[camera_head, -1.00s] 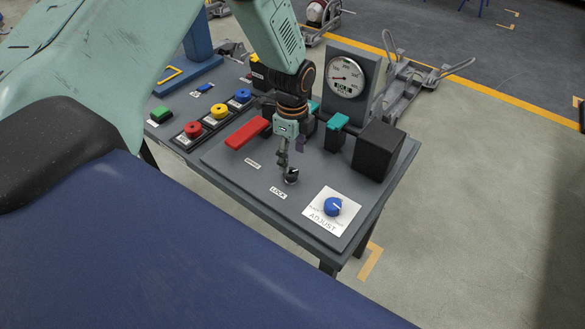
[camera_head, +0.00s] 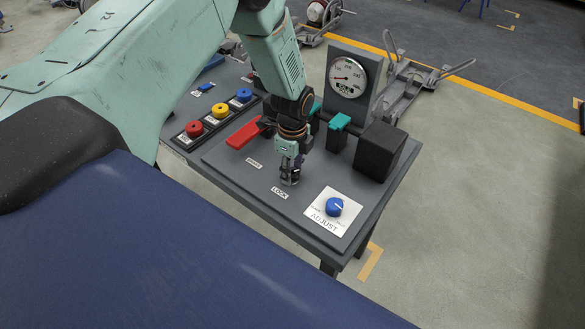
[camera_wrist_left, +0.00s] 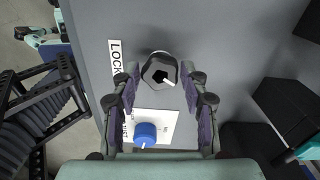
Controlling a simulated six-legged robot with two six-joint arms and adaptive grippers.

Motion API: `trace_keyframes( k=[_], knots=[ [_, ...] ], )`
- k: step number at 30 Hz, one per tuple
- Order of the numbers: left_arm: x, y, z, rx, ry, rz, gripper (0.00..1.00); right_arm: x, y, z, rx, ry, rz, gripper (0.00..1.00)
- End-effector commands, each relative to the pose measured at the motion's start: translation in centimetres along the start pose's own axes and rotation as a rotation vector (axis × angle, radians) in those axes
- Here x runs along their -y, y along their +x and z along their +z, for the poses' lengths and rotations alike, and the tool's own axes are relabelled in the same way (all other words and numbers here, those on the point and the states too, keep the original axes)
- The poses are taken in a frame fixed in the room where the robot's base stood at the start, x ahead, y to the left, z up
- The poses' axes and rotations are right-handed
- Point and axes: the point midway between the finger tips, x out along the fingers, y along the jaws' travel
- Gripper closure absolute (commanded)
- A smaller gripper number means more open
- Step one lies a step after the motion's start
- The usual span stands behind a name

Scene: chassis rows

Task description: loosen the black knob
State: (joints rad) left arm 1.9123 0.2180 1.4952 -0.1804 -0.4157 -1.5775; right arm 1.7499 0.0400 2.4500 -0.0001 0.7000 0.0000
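The black knob (camera_wrist_left: 159,71), with a white pointer mark, stands on the grey panel beside the LOCK label (camera_wrist_left: 116,60). In the left wrist view it lies between the fingertips of my left gripper (camera_wrist_left: 158,82), with a visible gap to each finger. In the head view my left gripper (camera_head: 289,174) points down over the knob and mostly hides it. The gripper is open around the knob. My right gripper is not in view.
A blue knob (camera_head: 333,206) on a white ADJUST plate is close by. A red lever (camera_head: 243,134), a black block (camera_head: 381,150) and a gauge (camera_head: 347,77) stand around the panel. Red, yellow and blue buttons (camera_head: 220,111) are to the left.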

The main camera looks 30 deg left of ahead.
Motion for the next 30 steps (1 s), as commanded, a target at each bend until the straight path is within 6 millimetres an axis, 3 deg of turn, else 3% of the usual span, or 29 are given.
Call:
trace_keyframes(
  k=[12, 23, 30],
  knots=[
    [0.0, -0.01, -0.01, 0.0, 0.0, 0.0, 0.93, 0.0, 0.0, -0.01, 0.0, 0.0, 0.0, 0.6],
    [-0.01, -0.01, 0.01, 0.0, -0.075, 0.0, 0.93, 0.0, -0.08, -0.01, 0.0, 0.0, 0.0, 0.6],
    [0.0, -0.02, 0.01, 0.0, -0.253, 0.0, 0.93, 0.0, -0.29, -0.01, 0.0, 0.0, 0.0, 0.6]
  ],
)
